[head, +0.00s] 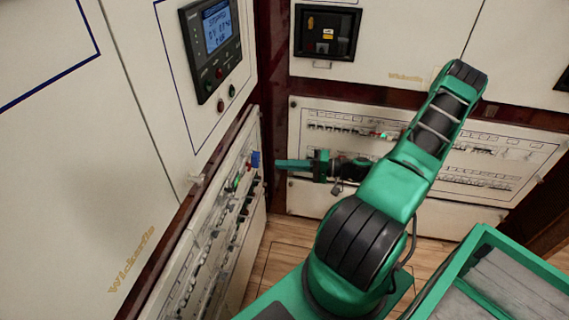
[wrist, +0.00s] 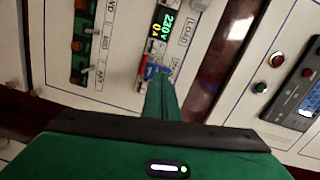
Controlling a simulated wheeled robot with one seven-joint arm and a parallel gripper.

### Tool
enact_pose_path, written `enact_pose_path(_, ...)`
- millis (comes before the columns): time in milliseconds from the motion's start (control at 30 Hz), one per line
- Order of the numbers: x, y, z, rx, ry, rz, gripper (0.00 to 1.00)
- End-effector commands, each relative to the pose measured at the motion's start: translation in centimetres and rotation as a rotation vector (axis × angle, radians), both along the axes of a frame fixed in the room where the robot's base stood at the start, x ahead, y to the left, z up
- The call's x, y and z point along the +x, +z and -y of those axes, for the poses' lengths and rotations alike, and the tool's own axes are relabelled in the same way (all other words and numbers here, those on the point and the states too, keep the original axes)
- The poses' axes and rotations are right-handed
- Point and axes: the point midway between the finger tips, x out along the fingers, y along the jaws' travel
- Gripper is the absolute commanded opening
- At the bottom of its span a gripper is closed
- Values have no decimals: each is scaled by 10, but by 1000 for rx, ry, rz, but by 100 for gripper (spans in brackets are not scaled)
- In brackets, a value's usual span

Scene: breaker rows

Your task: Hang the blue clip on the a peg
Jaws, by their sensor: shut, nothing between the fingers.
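The blue clip (head: 255,160) is at the upper far end of the left breaker panel in the head view. In the wrist view a small blue part (wrist: 152,68), with red beside it, shows just beyond my fingertips. My gripper (head: 279,164) is shut and empty, with its fingers pointing left toward the panel close to the blue clip. In the wrist view my gripper (wrist: 160,85) partly covers that spot, and I cannot tell whether it touches the clip. I cannot make out which peg is the a peg.
The left breaker panel (head: 228,215) carries rows of switches. A green 230V display (wrist: 163,25) is near my fingertips. A meter with buttons (head: 215,45) is above the panel. Another breaker panel (head: 335,112) is behind my arm. A green-edged tray (head: 480,240) stands at lower right.

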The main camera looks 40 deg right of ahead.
Motion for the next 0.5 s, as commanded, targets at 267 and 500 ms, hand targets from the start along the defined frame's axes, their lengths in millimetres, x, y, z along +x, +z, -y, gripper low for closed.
enact_pose_path(267, 8, 2, 8, 36, -61, 46, 0)
enact_pose_path(500, 26, 2, -7, 36, -59, 46, 0)
